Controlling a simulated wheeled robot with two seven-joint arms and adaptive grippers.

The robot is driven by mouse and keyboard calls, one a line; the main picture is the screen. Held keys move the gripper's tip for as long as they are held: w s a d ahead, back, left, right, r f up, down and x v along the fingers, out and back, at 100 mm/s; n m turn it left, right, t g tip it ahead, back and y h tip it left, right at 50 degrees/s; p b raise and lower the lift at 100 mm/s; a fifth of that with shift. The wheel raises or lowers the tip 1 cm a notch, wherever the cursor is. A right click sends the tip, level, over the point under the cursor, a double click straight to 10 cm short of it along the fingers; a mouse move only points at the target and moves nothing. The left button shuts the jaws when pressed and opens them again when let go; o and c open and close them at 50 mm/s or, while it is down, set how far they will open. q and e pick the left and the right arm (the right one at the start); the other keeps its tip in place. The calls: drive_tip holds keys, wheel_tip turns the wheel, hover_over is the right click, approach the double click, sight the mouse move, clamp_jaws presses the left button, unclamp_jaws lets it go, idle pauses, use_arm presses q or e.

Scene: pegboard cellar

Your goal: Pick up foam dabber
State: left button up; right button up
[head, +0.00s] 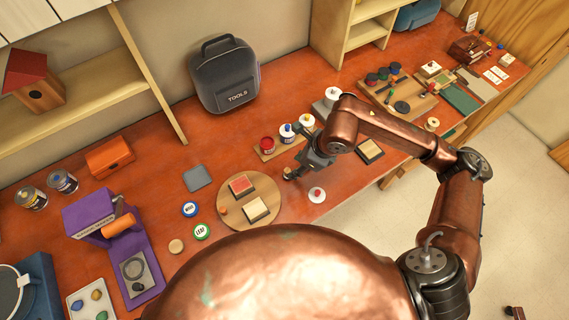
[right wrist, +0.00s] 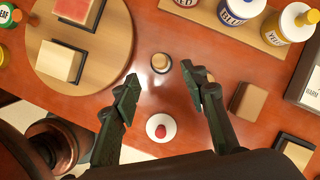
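A small round piece with a tan top (right wrist: 161,62), which looks like the foam dabber, stands on the red-brown bench in the right wrist view. It lies just beyond my right gripper (right wrist: 163,76), between the lines of its two fingers. The fingers are apart with nothing between them. In the head view my right gripper (head: 302,168) is low over the bench, right of the round board, and partly covers the piece. A white disc with a red knob (right wrist: 160,127) sits nearer, also between the fingers as seen; it shows in the head view (head: 317,194). My left gripper is out of view.
A round wooden board (head: 232,216) with red and cream pads is on the left. Red, blue and yellow-topped bottles (head: 286,133) stand on a strip behind. A brown block (right wrist: 247,104) lies right of the fingers. A purple machine (head: 90,213) stands far left.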

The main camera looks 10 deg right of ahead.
sight(288, 171)
drive_tip(key=x, duration=0.3)
drive_tip(key=shift+w+a+f, duration=0.1)
drive_tip(key=shift+a+f, duration=0.15)
drive_tip(key=shift+a, duration=0.1)
drive_tip(key=x, duration=0.2)
drive_tip(key=shift+w+a+f+p, duration=0.15)
drive_tip(key=shift+w+f+p, duration=0.1)
drive_tip(key=shift+p, duration=0.1)
drive_tip(key=shift+a+f, duration=0.1)
drive_tip(key=shift+f, duration=0.25)
drive_tip(key=shift+w+f, duration=0.1)
drive_tip(key=shift+f, duration=0.05)
drive_tip(key=c, duration=1)
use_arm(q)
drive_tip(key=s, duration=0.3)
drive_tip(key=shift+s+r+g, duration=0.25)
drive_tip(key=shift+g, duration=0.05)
use_arm(e)
clamp_jaws()
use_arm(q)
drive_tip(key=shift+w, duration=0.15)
